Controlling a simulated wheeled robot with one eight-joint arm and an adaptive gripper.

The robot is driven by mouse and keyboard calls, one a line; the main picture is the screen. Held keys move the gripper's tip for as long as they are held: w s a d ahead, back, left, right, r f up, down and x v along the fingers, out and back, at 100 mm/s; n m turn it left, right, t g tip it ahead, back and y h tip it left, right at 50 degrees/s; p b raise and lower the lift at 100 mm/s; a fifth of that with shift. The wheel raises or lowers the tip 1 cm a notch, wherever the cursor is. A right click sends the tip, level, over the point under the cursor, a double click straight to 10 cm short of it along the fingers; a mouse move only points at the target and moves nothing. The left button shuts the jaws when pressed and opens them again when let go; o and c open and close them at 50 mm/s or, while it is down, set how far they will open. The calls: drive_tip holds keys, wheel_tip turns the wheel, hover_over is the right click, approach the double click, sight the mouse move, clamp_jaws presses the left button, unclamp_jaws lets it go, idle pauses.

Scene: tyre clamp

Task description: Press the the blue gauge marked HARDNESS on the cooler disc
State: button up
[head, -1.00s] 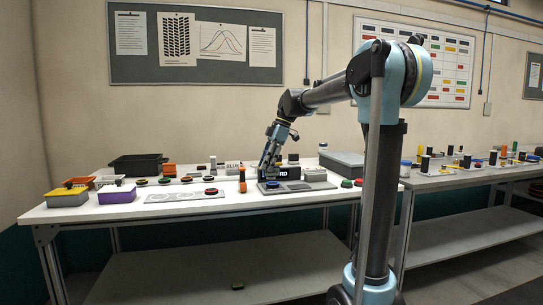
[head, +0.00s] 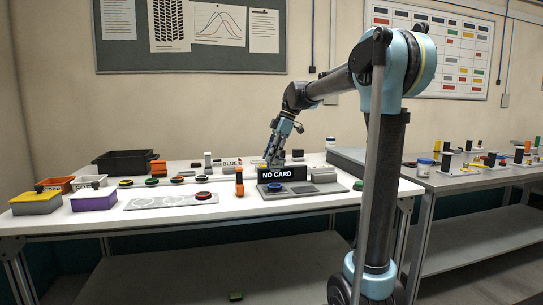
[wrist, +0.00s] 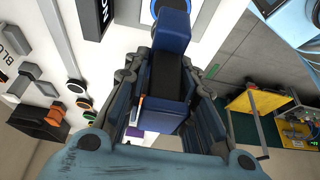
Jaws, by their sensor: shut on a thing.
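My gripper (head: 272,158) is above the back of the test station, behind its black sign reading NO CARD (head: 284,173). In the wrist view its fingers (wrist: 168,75) are shut around a blue gauge (wrist: 169,40) with a dark middle. Its HARDNESS marking is not readable. Beyond the gauge, in the wrist view, lies a blue-ringed round pad (wrist: 171,6), partly hidden; I cannot tell if they touch. A red-topped disc (head: 203,195) sits on a grey plate with ring outlines (head: 155,203). I cannot tell which disc is cooler.
An orange-and-black upright tool (head: 239,182) stands left of the station. Several dark-rimmed discs, one green-topped (head: 151,181), lie further left. Yellow-lidded (head: 36,201) and purple (head: 94,199) bins stand at the left end. A green-topped disc (head: 357,185) lies right of the station.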

sight(271, 169)
drive_tip(key=shift+s+a+f, duration=0.1)
drive_tip(key=shift+f, duration=1.2)
drive_tip(key=shift+a+f, duration=0.1)
drive_tip(key=shift+f, duration=1.2)
drive_tip(key=shift+f, duration=0.45)
drive_tip(key=shift+r, duration=3.55)
drive_tip(key=shift+d, duration=0.1)
